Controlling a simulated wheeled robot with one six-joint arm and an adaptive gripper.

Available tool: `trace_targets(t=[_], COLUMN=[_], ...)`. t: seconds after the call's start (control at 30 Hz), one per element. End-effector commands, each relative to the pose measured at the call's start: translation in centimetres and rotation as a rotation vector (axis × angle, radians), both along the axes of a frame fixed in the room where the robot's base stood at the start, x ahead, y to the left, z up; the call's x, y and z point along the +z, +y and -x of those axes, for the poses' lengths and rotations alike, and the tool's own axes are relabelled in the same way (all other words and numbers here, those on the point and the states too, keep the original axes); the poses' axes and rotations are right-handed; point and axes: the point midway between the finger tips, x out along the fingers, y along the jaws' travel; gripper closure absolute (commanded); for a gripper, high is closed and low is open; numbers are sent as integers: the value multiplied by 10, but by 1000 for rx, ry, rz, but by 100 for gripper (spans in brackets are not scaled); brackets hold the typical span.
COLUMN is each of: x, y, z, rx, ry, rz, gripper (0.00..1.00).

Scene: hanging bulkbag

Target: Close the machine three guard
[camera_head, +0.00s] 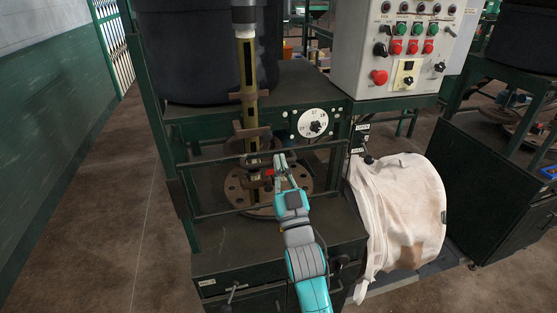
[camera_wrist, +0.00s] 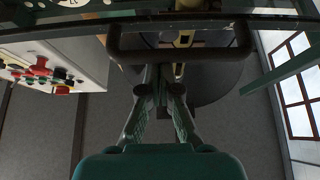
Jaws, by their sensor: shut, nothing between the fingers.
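The machine stands in the middle of the head view, with a dark green frame (camera_head: 320,105) around a round brown plate with holes (camera_head: 237,187). The guard looks like the thin green bar frame (camera_head: 215,160) across the front opening. My gripper (camera_head: 282,160) is at this opening, in front of the column and plate, and is shut and empty. In the wrist view, my gripper's fingers (camera_wrist: 163,72) point toward a dark U-shaped handle (camera_wrist: 180,22) on a bar. The handle is close to the fingertips; I cannot tell whether they touch.
A control box (camera_head: 405,45) with red and green buttons stands at the upper right. Another machine (camera_head: 500,150) is at the far right. Floor at the left (camera_head: 95,190) is clear.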

Motion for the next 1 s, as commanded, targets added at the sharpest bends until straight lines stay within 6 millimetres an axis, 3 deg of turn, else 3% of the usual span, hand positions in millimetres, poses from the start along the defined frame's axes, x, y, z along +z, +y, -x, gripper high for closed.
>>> trace_targets(t=[0.6, 0.8, 1.0], x=[-108, -129, -136], y=[0, -1, -1], z=[-5, -5, -4], rx=[0, 0, 0], ry=[6, 4, 4], rz=[2, 1, 1], gripper=[100, 100, 100])
